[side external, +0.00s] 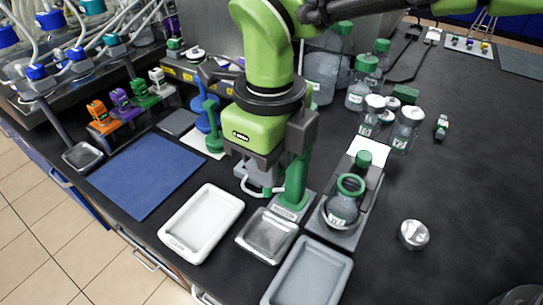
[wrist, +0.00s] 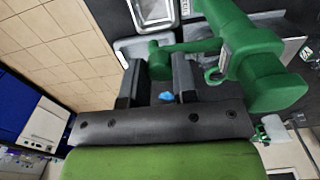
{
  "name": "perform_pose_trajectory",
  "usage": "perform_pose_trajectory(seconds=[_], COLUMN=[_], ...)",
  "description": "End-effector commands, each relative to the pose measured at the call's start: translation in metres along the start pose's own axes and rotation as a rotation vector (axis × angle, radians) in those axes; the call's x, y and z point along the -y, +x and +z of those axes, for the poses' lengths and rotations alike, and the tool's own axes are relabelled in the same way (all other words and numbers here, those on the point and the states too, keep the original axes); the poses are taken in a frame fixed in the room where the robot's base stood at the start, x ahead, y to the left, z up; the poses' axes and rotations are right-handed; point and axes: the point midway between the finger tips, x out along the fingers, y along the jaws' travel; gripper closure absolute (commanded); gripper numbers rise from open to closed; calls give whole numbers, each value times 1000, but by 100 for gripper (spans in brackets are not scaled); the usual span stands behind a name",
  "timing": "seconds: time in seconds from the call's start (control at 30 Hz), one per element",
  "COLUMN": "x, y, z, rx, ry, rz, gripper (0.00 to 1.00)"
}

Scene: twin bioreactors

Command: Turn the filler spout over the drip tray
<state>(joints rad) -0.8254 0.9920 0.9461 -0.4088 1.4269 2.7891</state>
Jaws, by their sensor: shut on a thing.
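The filler is a green upright column (side external: 296,182) on a green-edged base, just right of my gripper in the side view. In the wrist view its green spout (wrist: 190,47) runs left from the thick green filler body (wrist: 255,60). My gripper (wrist: 158,80) is shut on the spout, with one dark finger on each side of its downturned end. In the side view my gripper (side external: 262,185) is beside the column and the spout is largely hidden. The metal drip tray (side external: 244,241) lies in front of the filler base. I cannot tell whether the spout end is above it.
A white tray (side external: 167,238) lies left of the drip tray and a grey tray (side external: 345,270) lies to its right. A glass bottle with a green ring (side external: 343,208) stands close right of the filler. A blue mat (side external: 145,175) lies left. The bench at far right is mostly clear.

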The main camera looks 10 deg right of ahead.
Motion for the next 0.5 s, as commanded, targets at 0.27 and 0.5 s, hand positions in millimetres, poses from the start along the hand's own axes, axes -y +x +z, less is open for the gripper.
perform_pose_trajectory(seconds=[0.27,0.5], x=[0,0], y=[0,0], z=[0,0], rx=[2,2], ry=[0,-1], rz=[1,1], gripper=[48,48])
